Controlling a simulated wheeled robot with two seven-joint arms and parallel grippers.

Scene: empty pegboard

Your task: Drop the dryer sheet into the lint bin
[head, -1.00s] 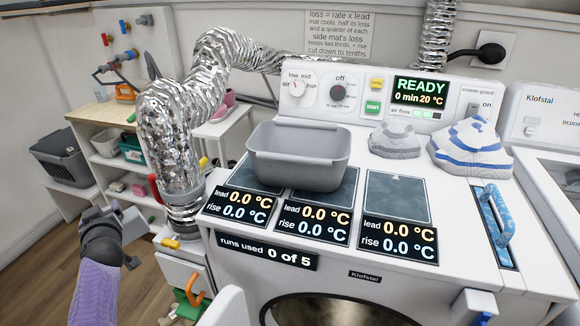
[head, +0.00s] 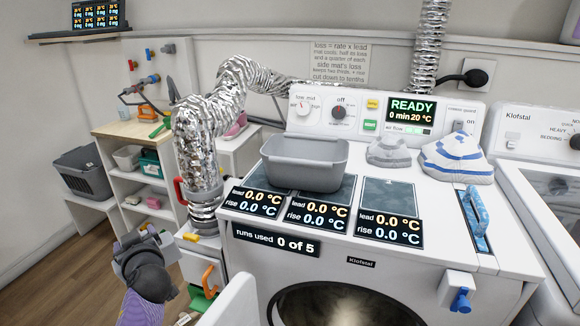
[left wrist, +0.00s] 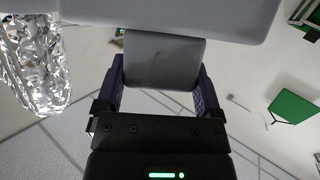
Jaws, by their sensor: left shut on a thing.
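My left gripper (head: 142,238) is at the lower left of the head view, beside the white cabinet under the foil duct. In the left wrist view its two dark fingers (left wrist: 158,88) are shut on a plain grey thing (left wrist: 165,62). I cannot tell whether this is the dryer sheet. A larger grey surface fills the top of that view. A grey tub (head: 308,150) stands on the dryer top. A dark grey bin (head: 84,178) stands at the far left. I cannot tell which container is the lint bin. My right gripper is not in view.
The foil duct (head: 195,150) rises beside the dryer (head: 345,262), close to my left arm. A shelf unit (head: 140,180) with small boxes stands behind. Folded striped cloth (head: 455,160) lies on the dryer top. Wooden floor is clear at lower left.

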